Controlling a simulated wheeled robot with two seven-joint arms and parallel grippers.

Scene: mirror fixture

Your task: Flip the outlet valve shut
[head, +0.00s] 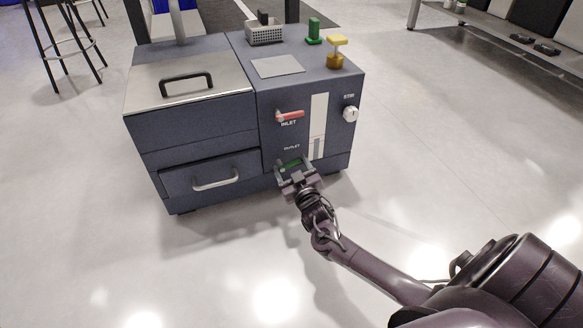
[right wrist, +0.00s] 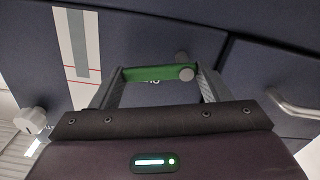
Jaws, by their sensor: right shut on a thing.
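The outlet valve is a green lever (head: 292,164) under the OUTLET label, low on the front of the dark blue cabinet. It lies roughly level across the panel, partly hidden by my gripper. In the right wrist view the green lever (right wrist: 150,74) spans between the two fingers, with its round grey hub (right wrist: 186,73) at the right end. My right gripper (head: 297,172) is at the lever and shut on it; its fingers also show in the right wrist view (right wrist: 158,84). My left gripper is not in view.
Above is the red inlet lever (head: 290,116), with a white STIR knob (head: 350,114) to its right. A drawer handle (head: 216,180) sticks out at the left. A wire basket (head: 264,33) and green and yellow knobs are on top. The floor in front is clear.

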